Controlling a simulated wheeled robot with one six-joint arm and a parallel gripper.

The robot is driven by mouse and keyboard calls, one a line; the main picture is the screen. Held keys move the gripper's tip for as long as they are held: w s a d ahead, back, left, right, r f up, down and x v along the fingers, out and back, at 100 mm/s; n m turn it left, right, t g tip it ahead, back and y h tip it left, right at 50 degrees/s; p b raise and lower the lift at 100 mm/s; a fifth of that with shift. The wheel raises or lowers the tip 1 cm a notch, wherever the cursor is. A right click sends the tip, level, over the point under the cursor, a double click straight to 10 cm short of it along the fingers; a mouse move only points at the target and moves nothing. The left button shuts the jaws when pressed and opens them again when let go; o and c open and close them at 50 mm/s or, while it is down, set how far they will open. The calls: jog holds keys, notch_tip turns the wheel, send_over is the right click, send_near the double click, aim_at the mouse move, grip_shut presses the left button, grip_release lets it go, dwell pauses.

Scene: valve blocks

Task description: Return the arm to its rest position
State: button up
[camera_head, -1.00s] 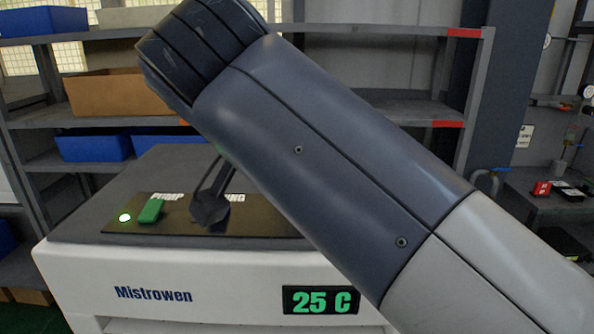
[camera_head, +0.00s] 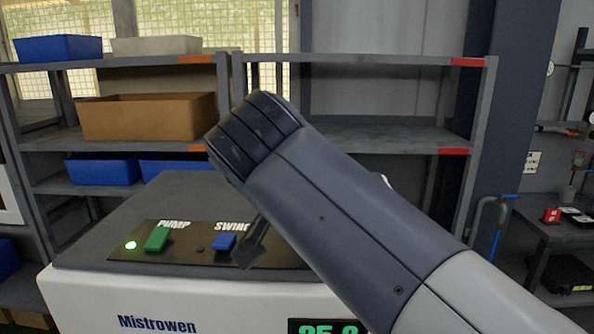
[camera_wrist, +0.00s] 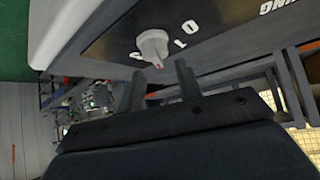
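My arm (camera_head: 335,210) crosses the head view from the lower right up to a dark joint near the middle. Part of my gripper (camera_head: 250,247) shows below that joint, in front of the right part of the machine's panel. In the wrist view my gripper (camera_wrist: 158,72) has its two fingers apart with nothing between them. The knob is hidden in the head view.
The white machine (camera_head: 90,300) has a dark panel with a lit green lamp (camera_head: 130,245), a green PUMP switch (camera_head: 157,239) and a blue switch (camera_head: 224,242) under SWING. Shelves with a brown box (camera_head: 150,117) and blue bins (camera_head: 103,169) stand behind.

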jog(key=shift+x, duration=2)
